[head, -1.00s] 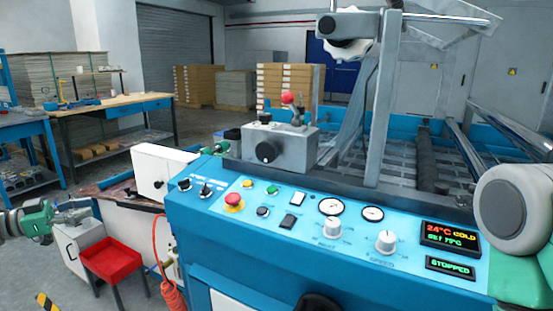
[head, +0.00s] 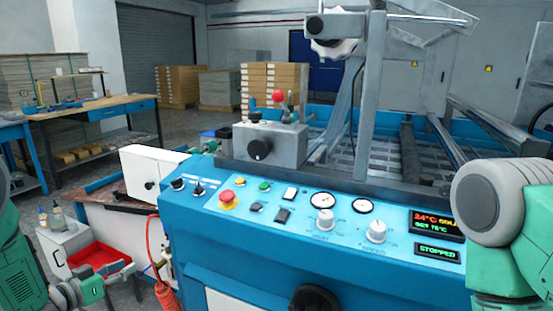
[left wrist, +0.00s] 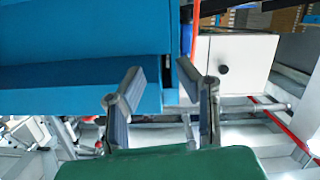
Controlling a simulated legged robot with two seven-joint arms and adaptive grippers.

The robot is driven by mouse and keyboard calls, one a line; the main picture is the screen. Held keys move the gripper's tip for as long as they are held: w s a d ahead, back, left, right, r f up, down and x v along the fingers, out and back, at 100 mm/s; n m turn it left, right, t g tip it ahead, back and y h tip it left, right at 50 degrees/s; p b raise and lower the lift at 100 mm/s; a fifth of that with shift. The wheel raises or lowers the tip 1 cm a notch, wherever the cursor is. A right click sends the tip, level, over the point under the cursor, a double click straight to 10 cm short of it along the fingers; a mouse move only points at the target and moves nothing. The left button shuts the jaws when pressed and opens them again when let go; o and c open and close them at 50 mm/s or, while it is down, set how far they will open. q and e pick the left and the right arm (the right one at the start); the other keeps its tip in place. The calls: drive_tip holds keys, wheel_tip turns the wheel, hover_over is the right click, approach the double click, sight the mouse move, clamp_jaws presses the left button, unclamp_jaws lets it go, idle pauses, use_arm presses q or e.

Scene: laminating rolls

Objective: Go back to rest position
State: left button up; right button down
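My left gripper (head: 128,266) is low at the left of the head view, in front of the red bin and left of the blue machine. In the left wrist view its two fingers (left wrist: 162,68) stand apart with nothing between them. The blue laminating machine (head: 240,240) fills the middle, its panel display reading STOPPED. My right arm shows at the right edge of the head view; its gripper is out of the picture.
A red bin (head: 92,256) and a white cabinet (head: 50,244) stand at the lower left. An orange coiled hose (head: 166,296) hangs beside the machine. A white box (head: 150,168) sits at the machine's left end. A workbench (head: 100,108) stands farther back.

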use_arm(q)
drive_tip(key=s+d+f+n+g+y, duration=0.1)
drive_tip(key=s+d+f+g, duration=0.1)
drive_tip(key=s+d+f, duration=0.35)
drive_tip(key=s+d+f+n+g+y, duration=0.1)
drive_tip(key=s+d+f+g+y, duration=0.15)
drive_tip(key=s, duration=0.55)
drive_tip(key=s+d+f+g+y, duration=0.1)
drive_tip(key=s+d+f+g, duration=0.3)
drive_tip(key=s, duration=0.3)
drive_tip(key=s+d+f+g+y, duration=0.1)
drive_tip(key=s+g, duration=0.4)
drive_tip(key=s, duration=1.6)
drive_tip(key=shift+d+f, duration=0.35)
drive_tip(key=shift+d, duration=0.3)
drive_tip(key=shift+a+f+y, duration=0.1)
drive_tip(key=shift+a+y, duration=0.15)
drive_tip(key=shift+a, duration=0.05)
